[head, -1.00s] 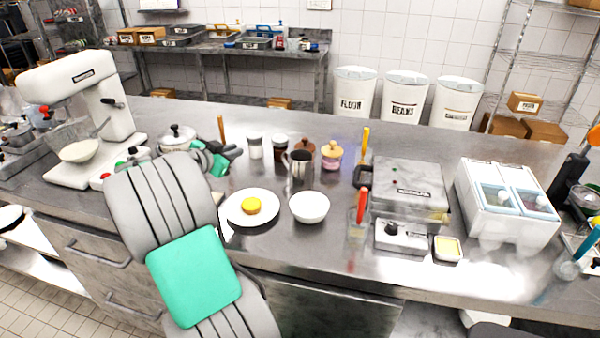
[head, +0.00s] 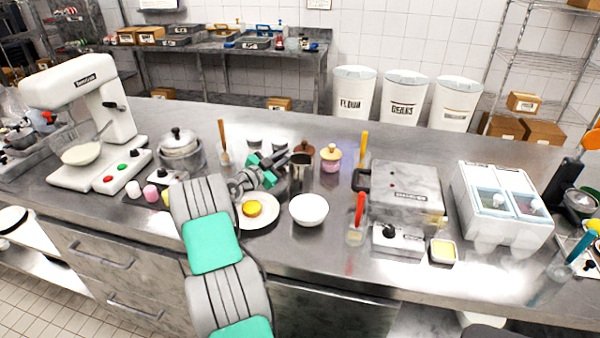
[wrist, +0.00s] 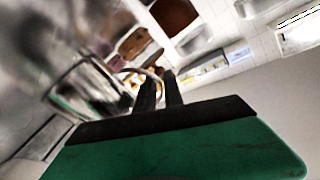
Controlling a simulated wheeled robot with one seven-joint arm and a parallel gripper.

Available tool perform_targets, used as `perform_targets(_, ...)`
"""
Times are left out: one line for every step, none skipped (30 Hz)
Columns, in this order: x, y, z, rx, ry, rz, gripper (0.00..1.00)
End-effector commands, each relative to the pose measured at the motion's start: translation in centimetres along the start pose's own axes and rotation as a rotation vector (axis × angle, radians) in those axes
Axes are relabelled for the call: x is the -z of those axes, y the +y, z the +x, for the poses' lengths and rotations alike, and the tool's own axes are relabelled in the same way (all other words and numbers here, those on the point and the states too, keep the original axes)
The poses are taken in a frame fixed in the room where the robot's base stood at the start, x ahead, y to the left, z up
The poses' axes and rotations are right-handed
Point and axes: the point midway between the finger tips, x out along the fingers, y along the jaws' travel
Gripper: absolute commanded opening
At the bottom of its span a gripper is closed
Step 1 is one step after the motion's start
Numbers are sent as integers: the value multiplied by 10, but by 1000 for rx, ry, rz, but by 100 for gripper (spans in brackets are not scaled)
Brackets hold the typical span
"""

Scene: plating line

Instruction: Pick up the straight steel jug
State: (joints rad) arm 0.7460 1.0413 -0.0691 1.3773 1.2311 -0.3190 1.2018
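The straight steel jug (head: 301,172) stands upright on the steel counter, with dark contents showing at its mouth. My gripper (head: 281,166) is at its left side, level with its upper part, where its handle was visible earlier. In the wrist view the jug (wrist: 88,88) is a blurred shiny body left of the fingers. Its thin curved handle (wrist: 140,70) reaches toward the two dark fingertips (wrist: 161,78). The fingers stand a little apart with a narrow gap. Whether the handle lies between them or just beyond them is unclear.
A plate (head: 268,218) with a yellow item and a white bowl (head: 309,210) sit in front of the jug. Shakers (head: 254,144) stand behind my gripper. A pink jar with a yellow lid (head: 331,158) is right of the jug. A lidded pot (head: 180,150) is to the left.

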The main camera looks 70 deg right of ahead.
Motion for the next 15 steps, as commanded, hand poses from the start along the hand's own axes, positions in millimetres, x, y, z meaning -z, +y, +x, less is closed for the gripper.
perform_targets(3,0,10,-3,1,1,12)
perform_targets(2,0,15,-3,1,0,12)
perform_targets(2,0,20,-2,-1,0,12)
perform_targets(1,0,23,-1,-1,0,12)
perform_targets(1,0,25,-1,-1,0,12)
perform_targets(1,0,26,0,-1,-1,12)
perform_targets(0,0,26,0,-1,-1,12)
perform_targets(0,-1,26,1,-1,-1,12)
perform_targets(0,-1,26,1,-1,-1,12)
perform_targets(0,-1,26,1,-1,-1,12)
perform_targets(0,0,26,1,-1,-1,12)
perform_targets(0,0,26,1,-1,-1,11)
perform_targets(0,0,26,1,-1,-1,8)
perform_targets(0,0,26,1,-1,-1,6)
perform_targets(0,0,26,1,-1,-1,2)
